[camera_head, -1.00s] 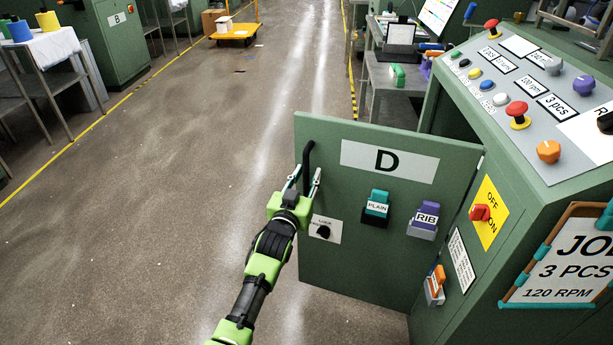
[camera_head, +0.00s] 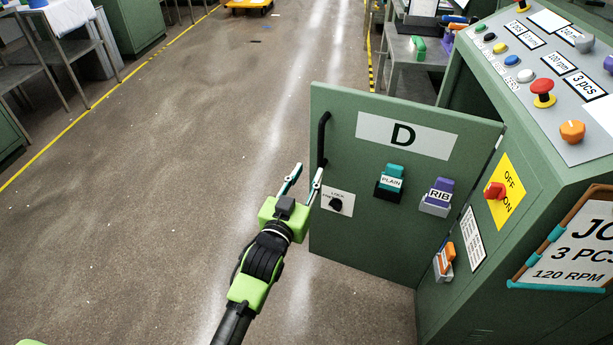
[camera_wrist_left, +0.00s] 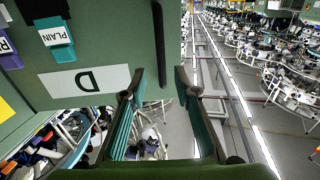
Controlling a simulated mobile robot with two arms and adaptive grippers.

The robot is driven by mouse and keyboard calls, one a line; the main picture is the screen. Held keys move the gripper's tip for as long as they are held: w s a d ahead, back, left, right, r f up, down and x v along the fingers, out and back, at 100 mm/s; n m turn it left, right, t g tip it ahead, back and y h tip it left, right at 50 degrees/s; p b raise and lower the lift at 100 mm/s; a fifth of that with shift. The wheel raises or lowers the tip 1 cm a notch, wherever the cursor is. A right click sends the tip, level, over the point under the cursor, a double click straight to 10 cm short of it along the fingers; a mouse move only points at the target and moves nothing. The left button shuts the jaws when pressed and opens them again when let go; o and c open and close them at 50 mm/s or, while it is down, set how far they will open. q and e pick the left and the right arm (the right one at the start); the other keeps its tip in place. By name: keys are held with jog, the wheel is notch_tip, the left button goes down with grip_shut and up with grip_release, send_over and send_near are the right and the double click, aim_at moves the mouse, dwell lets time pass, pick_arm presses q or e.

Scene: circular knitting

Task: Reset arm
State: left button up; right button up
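My left gripper (camera_head: 304,176) is open and empty, just left of the cabinet door (camera_head: 345,235) marked D, below its black handle (camera_head: 323,138). The fingers are apart from the handle. In the left wrist view the two fingers (camera_wrist_left: 163,95) are spread with nothing between them, and the handle (camera_wrist_left: 158,45) shows beyond them. The door stands swung open from the green machine cabinet (camera_head: 520,290). My right gripper is not in view.
The door carries a teal PLAIN block (camera_head: 391,180), a purple RIB block (camera_head: 437,197) and a lock knob (camera_head: 336,204). A control panel (camera_head: 540,70) with buttons and a red switch (camera_head: 495,191) are at right. The floor at left (camera_head: 150,200) is clear.

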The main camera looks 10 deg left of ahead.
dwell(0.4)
